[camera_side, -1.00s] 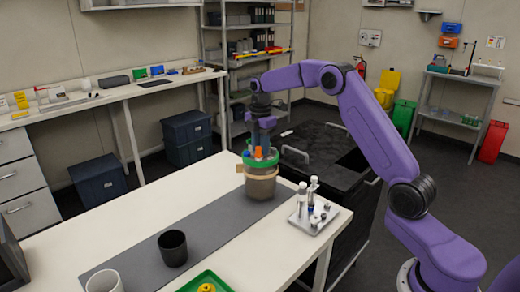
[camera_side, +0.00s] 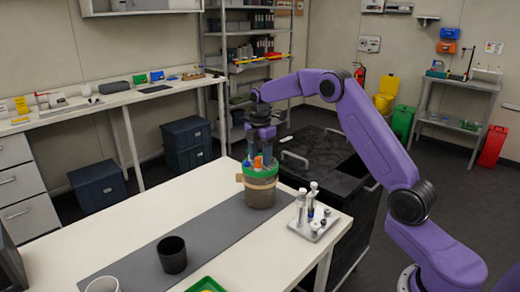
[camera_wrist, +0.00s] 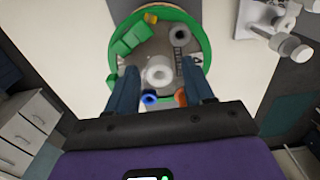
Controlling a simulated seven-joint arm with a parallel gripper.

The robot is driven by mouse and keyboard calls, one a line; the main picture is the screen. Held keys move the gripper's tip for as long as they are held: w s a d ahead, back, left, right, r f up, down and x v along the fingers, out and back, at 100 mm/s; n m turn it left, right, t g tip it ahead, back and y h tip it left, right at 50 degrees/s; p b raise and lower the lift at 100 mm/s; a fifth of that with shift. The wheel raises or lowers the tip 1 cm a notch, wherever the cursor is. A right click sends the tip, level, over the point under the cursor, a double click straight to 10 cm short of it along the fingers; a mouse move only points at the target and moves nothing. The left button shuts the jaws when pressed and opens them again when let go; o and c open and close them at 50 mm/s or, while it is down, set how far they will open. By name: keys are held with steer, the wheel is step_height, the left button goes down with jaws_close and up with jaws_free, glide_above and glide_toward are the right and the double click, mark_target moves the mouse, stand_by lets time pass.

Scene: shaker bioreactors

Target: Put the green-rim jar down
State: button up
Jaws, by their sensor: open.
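The green-rim jar (camera_side: 259,188) is a grey-brown vessel with a tan band and a green ring around its lid. It stands upright on the far part of the grey mat (camera_side: 215,220). My gripper (camera_side: 261,152) is directly above it, pointing down, with the fingers low over the lid. In the wrist view the fingers (camera_wrist: 161,88) are spread apart, one on each side of the pale central port (camera_wrist: 158,72). The green rim (camera_wrist: 205,42) shows around the lid, with green blocks and blue and orange caps on top. Whether the fingers still touch lid parts cannot be told.
A white rack with vials (camera_side: 312,225) stands close to the right of the jar. A black cup (camera_side: 172,254), a white cup (camera_side: 103,285) and a green tray (camera_side: 207,286) are nearer the front. The white table (camera_side: 160,205) left of the mat is clear.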

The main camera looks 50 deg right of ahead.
step_height(320, 180, up, 12)
steer(key=s+a+m, duration=0.2)
steer(key=s+a, duration=1)
steer(key=a, duration=0.4)
steer(key=s+a+f+m, duration=0.1)
steer(key=s+a+f, duration=0.1)
steer(key=s, duration=0.7)
steer(key=s+a+f+m, duration=0.1)
steer(key=s+a+f, duration=0.15)
steer(key=s, duration=0.65)
steer(key=s+d+f, duration=0.2)
steer(key=s, duration=0.4)
steer(key=s+d+f+m, duration=0.1)
steer(key=s+d+f, duration=0.1)
steer(key=s, duration=0.5)
steer(key=shift+d, duration=0.15)
